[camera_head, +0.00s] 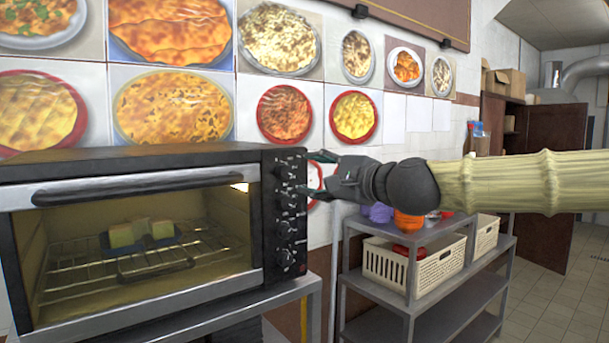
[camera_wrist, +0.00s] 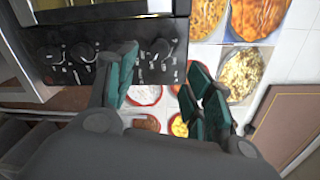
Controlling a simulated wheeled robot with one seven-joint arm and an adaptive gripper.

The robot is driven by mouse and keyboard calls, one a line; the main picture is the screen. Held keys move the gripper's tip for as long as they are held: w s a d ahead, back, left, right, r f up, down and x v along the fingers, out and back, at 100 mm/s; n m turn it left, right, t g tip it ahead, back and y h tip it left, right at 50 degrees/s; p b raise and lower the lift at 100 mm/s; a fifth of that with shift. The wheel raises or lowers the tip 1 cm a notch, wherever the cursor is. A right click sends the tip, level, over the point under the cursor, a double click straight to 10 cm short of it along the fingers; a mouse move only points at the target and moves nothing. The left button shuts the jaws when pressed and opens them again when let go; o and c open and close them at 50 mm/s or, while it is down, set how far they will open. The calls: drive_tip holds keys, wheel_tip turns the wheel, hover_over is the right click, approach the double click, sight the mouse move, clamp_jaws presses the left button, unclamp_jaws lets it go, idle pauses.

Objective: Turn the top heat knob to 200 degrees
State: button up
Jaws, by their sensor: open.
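The oven (camera_head: 130,180) has a dark control panel with several knobs in a column on its right side. The top heat knob (camera_head: 284,171) is the uppermost one; in the wrist view it is the rightmost knob (camera_wrist: 160,50). My gripper (camera_head: 310,172) is open and comes in from the right, just in front of the upper part of the panel. In the wrist view, my fingers (camera_wrist: 160,84) are spread, with the top knob beyond the gap between them. I see no contact with the knob. The dial markings are too small to read.
The oven's door is closed, with food on a rack (camera_head: 150,262) behind the glass. A metal shelf unit (camera_head: 415,275) with cream baskets (camera_head: 408,272) stands to the right, below my arm. Food pictures (camera_head: 285,113) cover the wall behind. The floor at far right looks clear.

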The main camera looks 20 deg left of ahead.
drive_tip(key=shift+v, duration=1.45)
drive_tip(key=shift+f, duration=0.1)
